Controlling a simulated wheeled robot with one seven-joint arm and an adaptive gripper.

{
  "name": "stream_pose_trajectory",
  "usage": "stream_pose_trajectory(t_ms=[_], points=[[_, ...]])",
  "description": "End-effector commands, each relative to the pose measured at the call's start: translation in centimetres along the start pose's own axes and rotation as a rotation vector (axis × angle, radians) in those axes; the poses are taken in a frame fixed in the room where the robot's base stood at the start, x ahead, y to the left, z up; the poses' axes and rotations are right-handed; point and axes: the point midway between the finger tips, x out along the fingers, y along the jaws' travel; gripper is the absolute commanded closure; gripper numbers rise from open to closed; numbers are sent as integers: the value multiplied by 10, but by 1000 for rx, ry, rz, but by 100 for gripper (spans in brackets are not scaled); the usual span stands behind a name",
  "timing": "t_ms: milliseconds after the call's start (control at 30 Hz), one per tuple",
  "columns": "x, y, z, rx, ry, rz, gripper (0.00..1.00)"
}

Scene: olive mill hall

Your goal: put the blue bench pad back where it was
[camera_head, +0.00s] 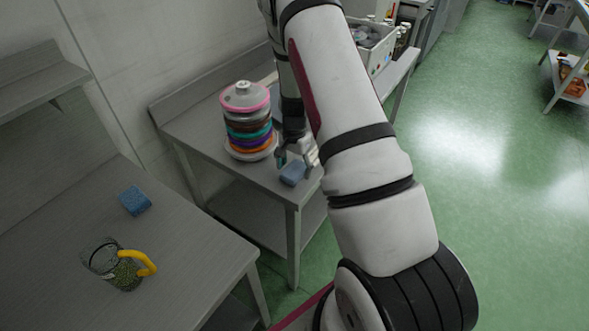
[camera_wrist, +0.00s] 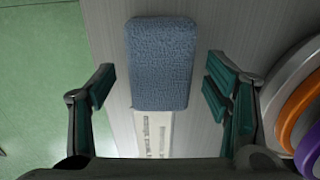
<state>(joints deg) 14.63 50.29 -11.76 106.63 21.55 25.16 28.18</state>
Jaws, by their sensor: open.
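A blue pad (camera_head: 293,173) lies near the front corner of the farther grey bench (camera_head: 196,127). In the wrist view the blue pad (camera_wrist: 160,50) has a rough, towel-like surface and lies over one end of a pale printed strip (camera_wrist: 154,130). My gripper (camera_head: 297,158) is over this pad, fingers pointing down. In the wrist view my gripper (camera_wrist: 161,72) is open, with one finger on each side of the pad and a visible gap on both sides. A second blue block (camera_head: 135,200) lies on the nearer left bench (camera_head: 190,255); which one the task means cannot be told.
A stack of coloured rings (camera_head: 248,125) on a pale base stands close to my gripper; its edge shows in the wrist view (camera_wrist: 292,95). A crate (camera_head: 372,50) is behind my arm. Green floor lies right.

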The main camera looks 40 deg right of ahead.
Motion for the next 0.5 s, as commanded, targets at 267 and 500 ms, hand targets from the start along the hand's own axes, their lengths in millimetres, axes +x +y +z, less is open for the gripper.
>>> stream_pose_trajectory(t_ms=[267,500], points=[[-54,-2,0,-1,3,-4,29],[-94,-1,0,-1,1,-2,29]])
